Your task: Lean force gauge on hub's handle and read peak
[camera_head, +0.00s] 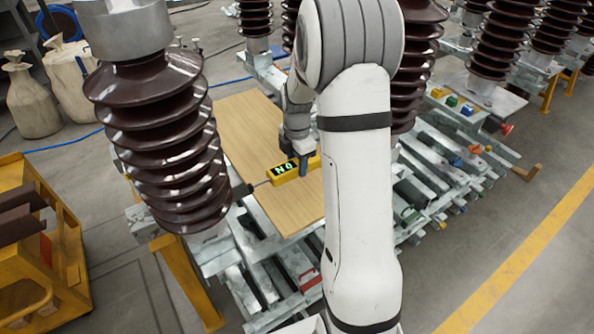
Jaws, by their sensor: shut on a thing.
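The yellow force gauge (283,174) is above or on a tan board, left of my arm. Its dark display shows bright green-white characters that look like "N" and "0", turned in the picture. A thin rod runs from its left end to a dark tip near the brown insulator. My gripper (303,168) points down and is shut on the gauge's body.
Tall ribbed brown insulators (165,140) stand close on the left and behind my arm. The tan board (245,120) lies on a grey metal frame (440,170). A yellow cart (45,240) is at the left, and white sacks (75,85) stand behind it. Open floor lies at right.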

